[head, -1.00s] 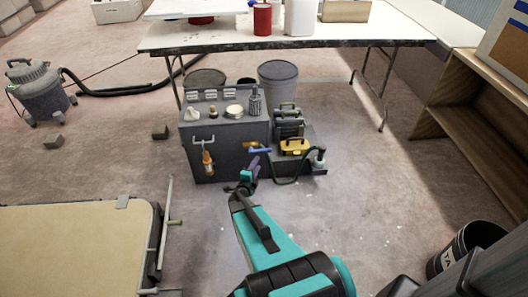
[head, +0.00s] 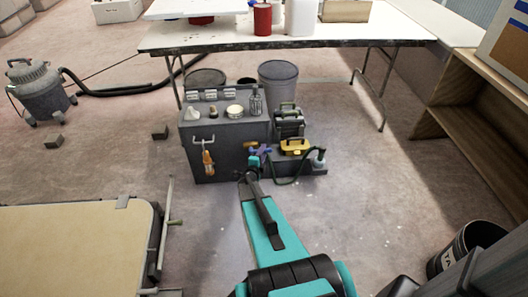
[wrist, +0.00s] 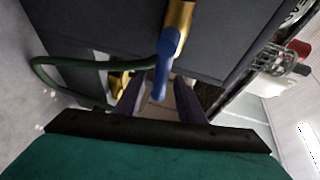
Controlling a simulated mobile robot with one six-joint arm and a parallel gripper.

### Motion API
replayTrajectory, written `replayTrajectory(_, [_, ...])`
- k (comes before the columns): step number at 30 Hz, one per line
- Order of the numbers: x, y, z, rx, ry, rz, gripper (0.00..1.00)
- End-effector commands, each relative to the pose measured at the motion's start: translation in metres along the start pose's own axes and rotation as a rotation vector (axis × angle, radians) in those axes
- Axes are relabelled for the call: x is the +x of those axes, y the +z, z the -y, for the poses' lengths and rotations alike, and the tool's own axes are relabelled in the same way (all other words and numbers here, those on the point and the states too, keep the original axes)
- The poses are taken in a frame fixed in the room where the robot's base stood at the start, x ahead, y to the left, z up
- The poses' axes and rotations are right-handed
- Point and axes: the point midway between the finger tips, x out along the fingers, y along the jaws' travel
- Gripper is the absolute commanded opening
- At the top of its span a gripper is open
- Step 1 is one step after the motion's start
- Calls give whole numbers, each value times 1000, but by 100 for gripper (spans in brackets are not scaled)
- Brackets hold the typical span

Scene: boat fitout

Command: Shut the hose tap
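The hose tap has a brass body (wrist: 179,16) and a blue lever (wrist: 170,50) in the wrist view. My gripper (head: 263,151) is at the tap. In the wrist view its two purple fingers (wrist: 158,84) stand apart, and the lever's end appears between them. No clear contact shows. A dark green hose (wrist: 50,62) loops to the left in the wrist view.
The dark cabinet (head: 228,155) carries small items on top and an orange-handled tool (head: 208,163) on its front. A folding table (head: 300,42) stands behind. Open floor lies right of my arm.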

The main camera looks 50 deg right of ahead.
Motion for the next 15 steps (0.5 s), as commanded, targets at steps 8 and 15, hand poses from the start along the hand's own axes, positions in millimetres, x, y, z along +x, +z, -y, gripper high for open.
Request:
replayTrajectory(8, [16,-1,0,1,-1,-2,36])
replayTrajectory(15, [17,-1,0,1,0,-1,36])
